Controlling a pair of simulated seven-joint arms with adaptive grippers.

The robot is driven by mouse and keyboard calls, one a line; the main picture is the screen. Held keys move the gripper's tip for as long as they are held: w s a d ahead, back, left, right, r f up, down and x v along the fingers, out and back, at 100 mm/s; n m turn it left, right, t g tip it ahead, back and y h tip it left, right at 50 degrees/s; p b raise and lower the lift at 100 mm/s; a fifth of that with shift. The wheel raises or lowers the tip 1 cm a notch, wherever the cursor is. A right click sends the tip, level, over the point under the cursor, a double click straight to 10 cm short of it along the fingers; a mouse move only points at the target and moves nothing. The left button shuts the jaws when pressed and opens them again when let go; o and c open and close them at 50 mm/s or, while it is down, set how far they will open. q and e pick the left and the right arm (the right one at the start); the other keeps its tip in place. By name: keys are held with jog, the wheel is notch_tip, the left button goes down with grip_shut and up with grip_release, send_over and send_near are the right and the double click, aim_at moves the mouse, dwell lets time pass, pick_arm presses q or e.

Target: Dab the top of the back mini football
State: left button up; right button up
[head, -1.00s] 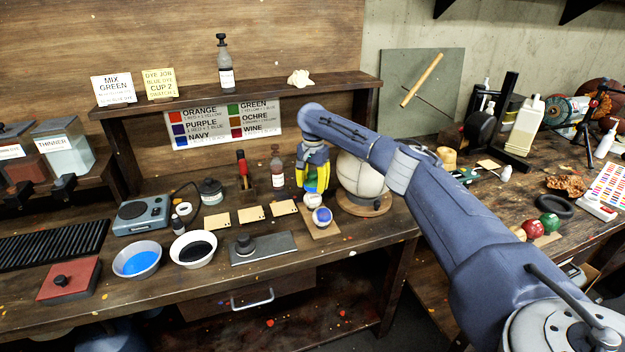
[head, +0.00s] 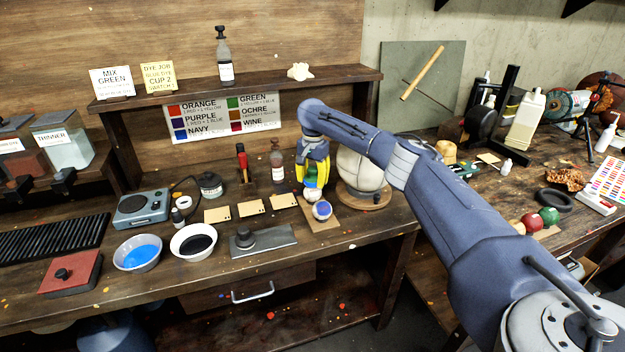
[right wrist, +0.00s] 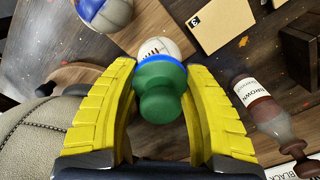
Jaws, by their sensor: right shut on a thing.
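My right gripper (head: 314,190) is shut on a green dabber (right wrist: 158,92), which has a blue rim at its far end in the right wrist view. The gripper points down over the back mini football (head: 312,196), a small white ball partly hidden by the dabber. This ball also shows past the dabber in the right wrist view (right wrist: 160,47). I cannot tell whether dabber and ball touch. The front mini football (head: 322,211), white with a blue patch, sits nearer on the same wooden board (head: 324,228). My left gripper is not in view.
A large pale ball (head: 360,172) stands close right of the gripper. A brown-labelled bottle (head: 277,165) stands to its left. Small wooden cards (head: 251,208), a bowl of blue dye (head: 138,253) and a bowl of dark dye (head: 194,244) lie further left.

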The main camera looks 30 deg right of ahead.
aim_at(312, 168)
jog(key=shift+f, duration=0.5)
dwell(1.0)
jog(key=shift+r, duration=0.2)
dwell(3.2)
jog(key=shift+r, duration=3.4)
jog(key=shift+r, duration=0.1)
